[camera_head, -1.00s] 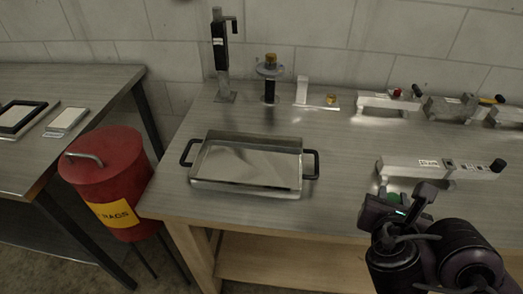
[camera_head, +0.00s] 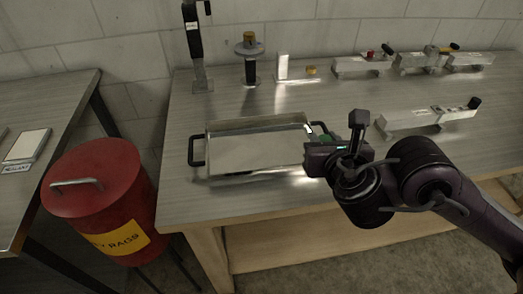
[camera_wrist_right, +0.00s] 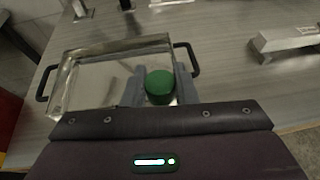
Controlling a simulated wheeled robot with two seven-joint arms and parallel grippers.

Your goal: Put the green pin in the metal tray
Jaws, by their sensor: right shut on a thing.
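The metal tray (camera_head: 225,140) is a shallow rectangular pan with black side handles, standing on the metal workbench. It also shows in the right wrist view (camera_wrist_right: 62,85), ahead of my gripper. My right gripper (camera_head: 325,138) is at the tray's right end in the head view. In the right wrist view my right gripper (camera_wrist_right: 158,90) is shut on the green pin (camera_wrist_right: 159,86), whose round green end shows between the fingers. The pin's lower part is hidden. A bit of green shows at the fingers in the head view. My left gripper is not in view.
A red rags bin (camera_head: 100,195) stands left of the workbench (camera_head: 290,205). Upright fixtures (camera_head: 195,50) stand at the back. Metal blocks with knobs (camera_head: 430,118) lie on the right. A second table (camera_head: 45,100) is at the far left.

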